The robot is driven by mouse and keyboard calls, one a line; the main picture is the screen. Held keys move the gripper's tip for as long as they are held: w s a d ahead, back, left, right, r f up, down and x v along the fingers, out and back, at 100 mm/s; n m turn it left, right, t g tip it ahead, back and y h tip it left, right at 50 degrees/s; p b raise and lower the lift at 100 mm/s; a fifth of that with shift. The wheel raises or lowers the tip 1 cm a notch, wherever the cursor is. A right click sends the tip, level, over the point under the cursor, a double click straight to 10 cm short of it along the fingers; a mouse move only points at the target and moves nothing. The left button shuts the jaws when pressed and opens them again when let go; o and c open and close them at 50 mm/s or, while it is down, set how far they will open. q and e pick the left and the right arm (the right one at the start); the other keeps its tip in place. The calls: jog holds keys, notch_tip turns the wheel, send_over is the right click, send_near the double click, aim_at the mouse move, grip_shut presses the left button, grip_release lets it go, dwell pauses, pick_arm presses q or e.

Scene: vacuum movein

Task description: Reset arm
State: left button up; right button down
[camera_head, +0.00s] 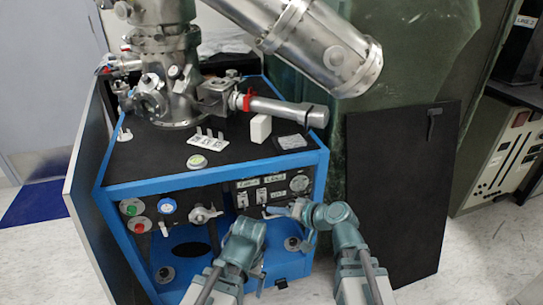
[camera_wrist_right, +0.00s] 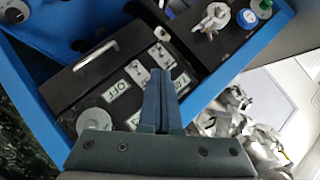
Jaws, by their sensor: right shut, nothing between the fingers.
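My right gripper (camera_head: 272,210) is at the front of the blue-framed cabinet (camera_head: 215,180), just below the black switch panel (camera_head: 270,188). In the right wrist view its two fingers (camera_wrist_right: 158,78) are together with nothing between them. They overlap the panel's labelled switches in that view; I cannot tell whether they touch. A label reading OFF (camera_wrist_right: 118,88) is beside the fingers. My left arm (camera_head: 243,243) comes up from the bottom, left of the right arm, in front of the cabinet's lower opening. Its fingertips are not clear.
The cabinet front has a green button (camera_head: 131,210), a red button (camera_head: 139,228), a blue-capped knob (camera_head: 167,206) and a metal valve (camera_head: 204,214). Steel vacuum equipment (camera_head: 165,70) stands on top. A black board (camera_head: 400,190) leans at the right. The floor at lower right is free.

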jog(key=s+a+f+n+g+h, duration=0.3)
jog(key=s+f+g, duration=0.2)
jog(key=s+f, duration=0.2)
jog(key=s+d+f+n+g+h, duration=0.1)
jog(key=s+d+f+g+h, duration=0.15)
jog(key=s+h, duration=0.2)
jog(key=s+d+f+g+h, duration=0.1)
jog(key=s+d+f+h, duration=0.15)
jog(key=s, duration=0.25)
notch_tip(320, 180, up, 31)
jog(key=p, duration=3.1)
jog(key=shift+d+h, duration=0.4)
jog(key=shift+d, duration=0.05)
jog(key=shift+r, duration=0.1)
